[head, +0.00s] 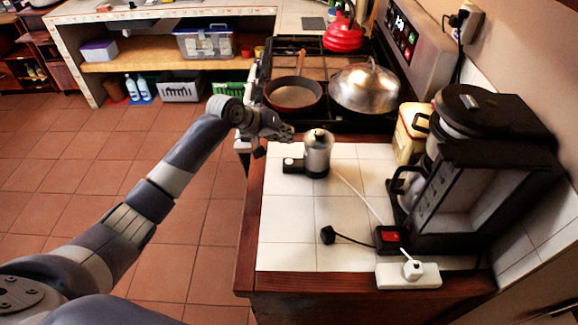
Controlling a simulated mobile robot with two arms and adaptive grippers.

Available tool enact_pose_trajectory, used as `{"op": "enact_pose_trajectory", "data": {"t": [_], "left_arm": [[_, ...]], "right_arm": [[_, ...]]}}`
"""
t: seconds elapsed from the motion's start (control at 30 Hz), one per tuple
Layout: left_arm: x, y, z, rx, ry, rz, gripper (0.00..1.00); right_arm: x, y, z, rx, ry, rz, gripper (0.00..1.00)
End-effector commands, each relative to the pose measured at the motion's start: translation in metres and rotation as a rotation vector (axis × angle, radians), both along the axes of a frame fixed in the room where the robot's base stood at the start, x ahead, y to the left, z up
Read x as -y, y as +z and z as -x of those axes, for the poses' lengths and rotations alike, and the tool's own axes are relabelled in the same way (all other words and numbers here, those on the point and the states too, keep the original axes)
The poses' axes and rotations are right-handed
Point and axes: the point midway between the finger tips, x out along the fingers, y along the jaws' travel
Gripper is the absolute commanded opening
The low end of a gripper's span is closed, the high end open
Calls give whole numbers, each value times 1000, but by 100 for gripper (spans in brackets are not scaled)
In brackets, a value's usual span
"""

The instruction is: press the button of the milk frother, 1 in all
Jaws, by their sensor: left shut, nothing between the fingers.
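The milk frother (317,155) stands upright on the white tiled counter (288,225). My left gripper (285,135) is shut and empty, just left of and behind the frother's top. I cannot tell whether it touches the frother. My right gripper is not in view.
A black coffee machine (475,165) stands at the right. A red switch (390,236), a power strip (408,275) and cables lie in front. Behind are a stove with a pan (293,94) and a domed lid (364,86). The front left counter is clear.

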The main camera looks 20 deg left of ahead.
Motion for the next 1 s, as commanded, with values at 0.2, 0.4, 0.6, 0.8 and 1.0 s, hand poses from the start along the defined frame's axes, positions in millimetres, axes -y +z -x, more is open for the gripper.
{"op": "enact_pose_trajectory", "data": {"t": [0.2,0.4,0.6,0.8,1.0], "left_arm": [[0,-34,0,1,0,-1,0],[0,-52,0,-1,-1,0,0],[0,-58,0,0,0,0,0],[0,-58,0,0,0,0,0],[0,-58,0,-1,-1,0,0]], "right_arm": [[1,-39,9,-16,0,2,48],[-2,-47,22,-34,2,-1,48],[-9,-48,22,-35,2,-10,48],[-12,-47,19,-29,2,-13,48],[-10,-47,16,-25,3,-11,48]]}}
